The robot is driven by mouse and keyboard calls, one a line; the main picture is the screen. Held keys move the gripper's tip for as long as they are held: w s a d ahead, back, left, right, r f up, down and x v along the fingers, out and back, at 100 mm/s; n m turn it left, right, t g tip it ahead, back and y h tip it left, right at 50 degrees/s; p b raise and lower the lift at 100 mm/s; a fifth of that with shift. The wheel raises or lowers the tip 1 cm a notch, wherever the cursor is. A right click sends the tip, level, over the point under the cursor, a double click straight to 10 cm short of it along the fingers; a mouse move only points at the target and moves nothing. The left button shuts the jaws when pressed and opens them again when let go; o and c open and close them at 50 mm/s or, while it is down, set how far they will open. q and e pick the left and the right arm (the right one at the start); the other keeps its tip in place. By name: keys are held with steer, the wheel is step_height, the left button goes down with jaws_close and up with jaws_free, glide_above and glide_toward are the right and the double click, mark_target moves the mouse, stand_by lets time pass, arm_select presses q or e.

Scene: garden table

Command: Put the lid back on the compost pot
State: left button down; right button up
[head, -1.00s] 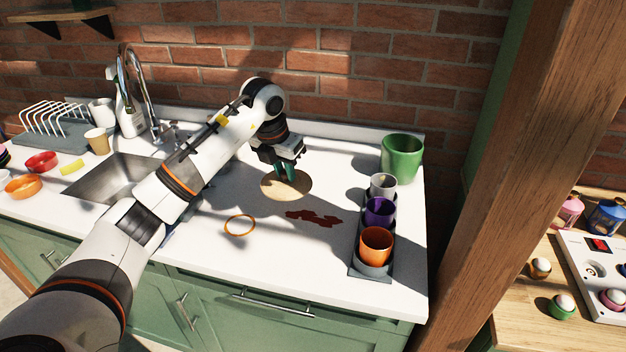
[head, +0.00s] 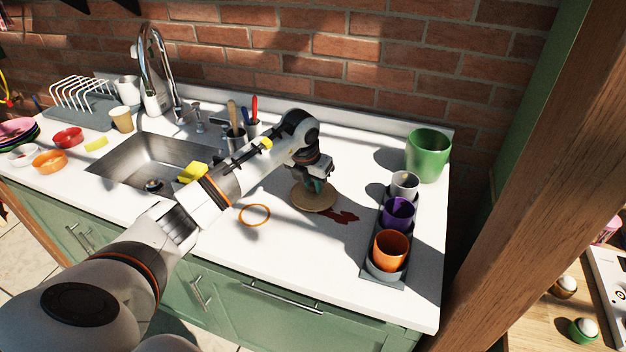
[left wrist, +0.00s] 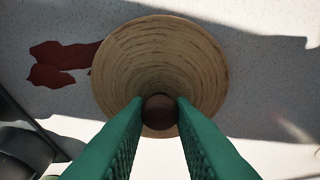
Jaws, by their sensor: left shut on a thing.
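The lid (head: 311,201) is a round, pale wooden disc with a brown knob. My left gripper (head: 316,185) is shut on this knob. In the left wrist view the green fingers of the left gripper (left wrist: 160,112) pinch the knob at the near side of the lid (left wrist: 160,50). The lid is level or nearly so over the counter; its exact height is hard to tell. A green open-topped pot (head: 427,158), which looks like the compost pot, stands at the back right of the counter. My right gripper is not in view.
A dark tray (head: 381,272) with grey, purple and orange cups stands right of the lid, in front of the pot. The sink (head: 150,165) is to the left. A brick wall rises behind.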

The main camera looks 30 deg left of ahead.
arm_select(q)
steer(key=c, duration=1.7)
jaws_free()
steer(key=shift+f, duration=0.15)
steer(key=o, duration=0.5)
steer(key=shift+c, duration=0.2)
